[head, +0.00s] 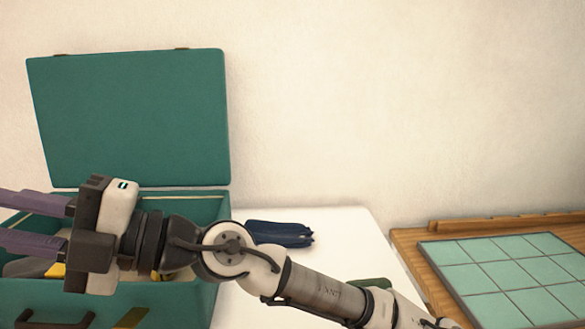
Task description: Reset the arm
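My arm reaches from the lower right across the picture to the left. My gripper (20,223) is in front of an open green toolbox (205,290), level with its upper part. Its two purple fingers point left, are spread apart, and run out of the picture at the left edge. Nothing shows between the visible parts of the fingers, but their tips are out of view. My wrist hides much of the toolbox's inside.
The toolbox lid (130,120) stands upright against the wall. A dark blue folded item (280,234) lies on the white table (345,228) beside the box. At the right, a tiled green panel (510,275) rests on a wooden surface (425,262). A green object (372,283) is partly hidden behind my arm.

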